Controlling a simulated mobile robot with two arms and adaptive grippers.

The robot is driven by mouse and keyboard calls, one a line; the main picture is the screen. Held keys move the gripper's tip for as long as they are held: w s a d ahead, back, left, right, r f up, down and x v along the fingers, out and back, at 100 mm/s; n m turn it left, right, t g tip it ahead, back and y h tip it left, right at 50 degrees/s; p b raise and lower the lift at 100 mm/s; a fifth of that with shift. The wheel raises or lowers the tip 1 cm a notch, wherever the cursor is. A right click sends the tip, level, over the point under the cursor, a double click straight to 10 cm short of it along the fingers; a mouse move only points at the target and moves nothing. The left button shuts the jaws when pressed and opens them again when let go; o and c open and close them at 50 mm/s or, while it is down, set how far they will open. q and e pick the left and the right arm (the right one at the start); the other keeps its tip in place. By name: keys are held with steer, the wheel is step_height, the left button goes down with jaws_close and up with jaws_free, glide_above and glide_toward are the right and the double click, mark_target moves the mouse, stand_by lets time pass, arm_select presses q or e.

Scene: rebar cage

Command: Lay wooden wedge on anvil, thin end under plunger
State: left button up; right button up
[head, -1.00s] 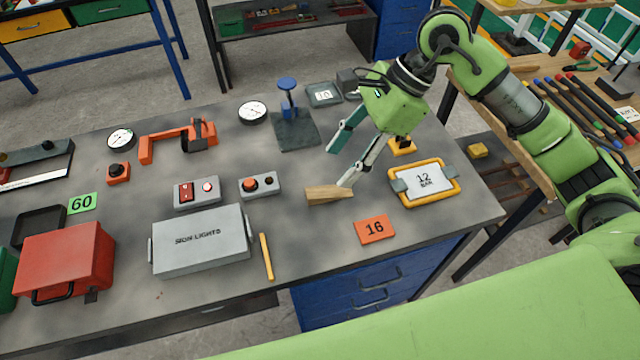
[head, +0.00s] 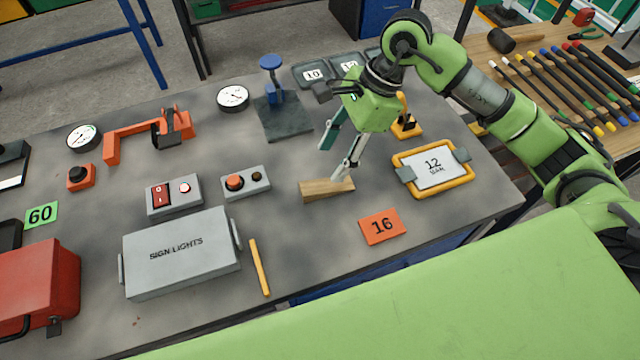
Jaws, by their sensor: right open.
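The wooden wedge (head: 326,189) lies on the grey bench top, left of the tablet marked 12. My right gripper (head: 332,162) is open and points down at the wedge. One pale finger ends at the wedge's far edge and the teal finger stays behind it; I cannot tell whether either touches. A stand with a dark flat plate (head: 288,120), seemingly the anvil, stands farther back and left of the gripper. A blue round-topped plunger (head: 271,64) rises over the plate's far part. My left gripper is not in view.
A button box (head: 246,183) and the sign lights case (head: 180,254) lie left. A dial gauge (head: 233,97) is beside the stand. Bench between wedge and stand is mostly clear.

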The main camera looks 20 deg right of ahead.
mark_target(316, 187)
steer(key=x, duration=0.4)
steer(key=shift+f+p, duration=0.15)
steer(key=shift+p, duration=0.2)
steer(key=shift+a+f, duration=0.2)
steer(key=shift+f, duration=0.05)
steer(key=p+x, duration=0.2)
steer(key=x, duration=0.2)
steer(key=shift+w+f+p, duration=0.1)
steer(key=shift+f+p, duration=0.05)
steer(key=shift+p, duration=0.15)
steer(key=shift+f, duration=0.2)
steer(key=c, duration=1.2)
